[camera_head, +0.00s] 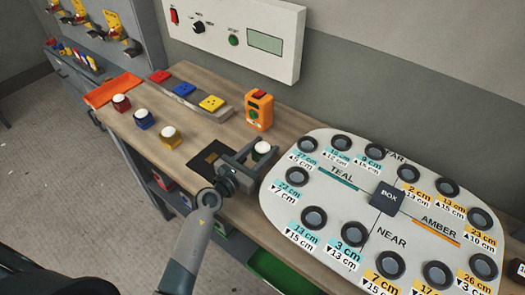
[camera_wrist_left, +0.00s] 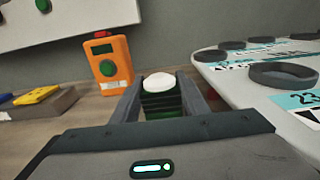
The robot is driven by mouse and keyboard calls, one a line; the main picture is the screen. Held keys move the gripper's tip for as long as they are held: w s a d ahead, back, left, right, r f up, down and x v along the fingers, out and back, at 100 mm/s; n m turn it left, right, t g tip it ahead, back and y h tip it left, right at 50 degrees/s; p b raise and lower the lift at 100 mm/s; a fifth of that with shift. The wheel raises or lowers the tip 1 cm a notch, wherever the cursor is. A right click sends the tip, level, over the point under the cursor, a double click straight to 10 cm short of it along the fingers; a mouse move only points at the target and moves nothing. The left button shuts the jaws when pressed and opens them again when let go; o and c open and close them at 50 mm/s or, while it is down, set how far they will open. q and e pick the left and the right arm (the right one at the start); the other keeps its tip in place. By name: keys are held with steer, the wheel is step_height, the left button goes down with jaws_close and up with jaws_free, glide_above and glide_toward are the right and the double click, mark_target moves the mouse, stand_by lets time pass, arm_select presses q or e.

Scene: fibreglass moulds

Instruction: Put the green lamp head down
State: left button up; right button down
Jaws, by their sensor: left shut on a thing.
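The green lamp head (camera_head: 262,148) has a white dome on a dark green ribbed body. It also shows in the left wrist view (camera_wrist_left: 162,98), upright between the two fingers. My left gripper (camera_head: 263,155) is shut on it, over the wooden table just left of the white board. The fingers hide its lower part, and I cannot tell whether it touches the table. A red lamp head (camera_head: 121,103), a blue one (camera_head: 144,119) and a yellow one (camera_head: 170,137) stand in a row on the left. My right gripper is not in view.
The white board (camera_head: 325,183) with dark rings and distance labels lies to the right; a dark box (camera_head: 387,198) sits at its middle. An orange handheld device (camera_head: 259,110) stands behind the gripper. A dark square (camera_head: 211,157) lies left of it. Bare table (camera_head: 205,128) shows between.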

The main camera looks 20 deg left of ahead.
arm_select(q)
steer(key=shift+f, duration=0.3)
steer(key=shift+f, duration=0.1)
steer(key=shift+f, duration=0.1)
steer(key=o, duration=1.2)
steer(key=shift+c, duration=0.2)
steer(key=shift+r, duration=0.2)
steer(key=b+v, duration=0.2)
steer(key=v, duration=0.8)
steer(key=shift+s+a+f, duration=0.1)
steer(key=shift+s, duration=0.15)
steer(key=shift+s+a+b, duration=0.2)
steer(key=shift+s+b, duration=0.15)
steer(key=shift+s, duration=0.35)
